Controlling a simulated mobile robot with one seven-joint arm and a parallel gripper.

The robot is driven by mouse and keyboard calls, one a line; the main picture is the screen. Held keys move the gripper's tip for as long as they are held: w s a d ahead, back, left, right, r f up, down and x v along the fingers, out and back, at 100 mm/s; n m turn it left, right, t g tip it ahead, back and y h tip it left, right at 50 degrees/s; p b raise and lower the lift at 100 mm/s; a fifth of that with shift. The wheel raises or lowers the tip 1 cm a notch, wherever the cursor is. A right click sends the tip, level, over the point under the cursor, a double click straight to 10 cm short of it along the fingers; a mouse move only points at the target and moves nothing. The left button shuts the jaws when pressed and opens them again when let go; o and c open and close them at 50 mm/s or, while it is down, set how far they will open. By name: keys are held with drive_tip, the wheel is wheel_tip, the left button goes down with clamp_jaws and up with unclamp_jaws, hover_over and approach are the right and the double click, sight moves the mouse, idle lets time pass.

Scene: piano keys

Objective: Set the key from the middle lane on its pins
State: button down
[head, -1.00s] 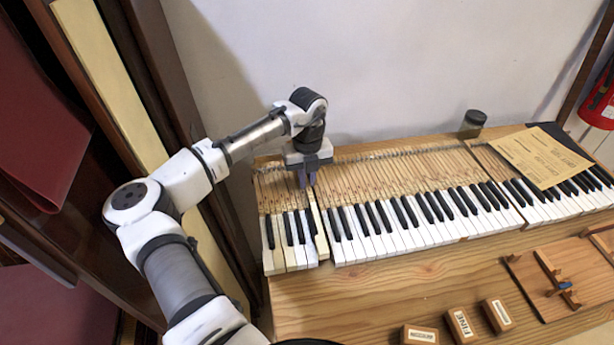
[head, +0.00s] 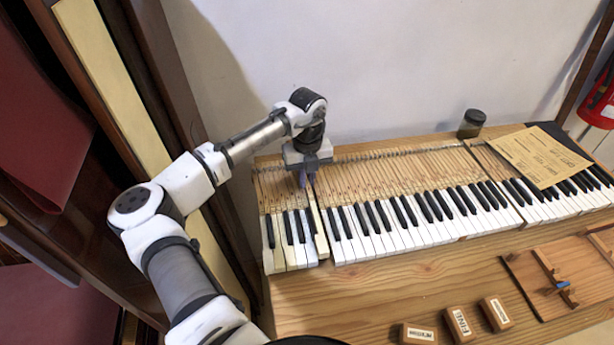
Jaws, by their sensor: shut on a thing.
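The keyboard (head: 390,178) lies on the wooden bench, with bare wooden key sticks behind the white and black fronts. My gripper (head: 307,182) points down over the key sticks in its left part. It is shut on a pale wooden key (head: 318,222) with a white front, gripped on its rear part. This key lies lengthwise among the others, at the right end of a yellower group of keys. A narrow dark gap shows on its right. The pins under it are hidden, and I cannot tell whether it is seated on them.
A wooden rack with lanes (head: 530,285) lies at the right front, with a small blue-marked piece (head: 562,286) on it. Several labelled wooden blocks (head: 459,322) stand at the front edge. A jar (head: 471,124) and a paper sheet (head: 538,156) are at the back right.

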drive_tip(key=shift+f, duration=0.7)
idle(0.8)
drive_tip(key=c, duration=1.8)
unclamp_jaws()
drive_tip(key=shift+r, duration=0.15)
drive_tip(key=shift+r+p, duration=0.75)
drive_tip(key=shift+r, duration=0.25)
drive_tip(key=o, duration=0.5)
drive_tip(key=shift+o, duration=0.2)
